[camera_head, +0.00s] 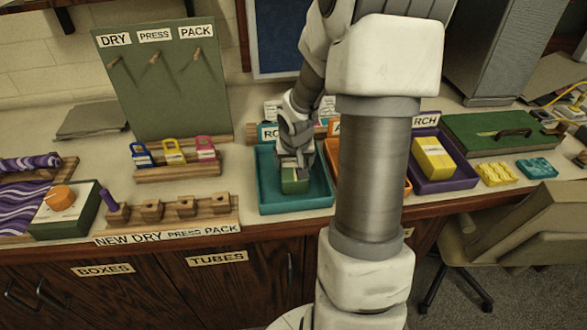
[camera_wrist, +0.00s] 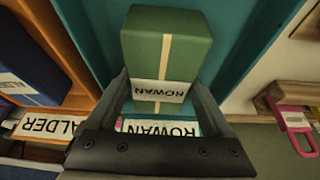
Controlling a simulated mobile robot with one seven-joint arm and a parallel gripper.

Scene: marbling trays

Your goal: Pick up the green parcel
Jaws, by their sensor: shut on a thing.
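The green parcel (camera_head: 295,184) sits in the teal tray (camera_head: 310,207) in the head view, under my gripper (camera_head: 293,166). In the wrist view the green parcel (camera_wrist: 165,50) has a tan band and a white label reading ROWAN. My gripper (camera_wrist: 160,85) is shut on it, one finger on each side. In the wrist view the teal tray (camera_wrist: 250,30) surrounds the parcel, and a ROWAN card lies just beyond the fingers. I cannot tell whether the parcel touches the tray floor.
An orange tray (camera_wrist: 95,35) with a blue parcel (camera_wrist: 25,65) is beside the teal tray. A purple tray (camera_head: 463,180) holds a yellow parcel (camera_head: 433,158). Padlocks on a wooden rack (camera_head: 178,172) and a pegged wooden block (camera_head: 215,221) stand to the left.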

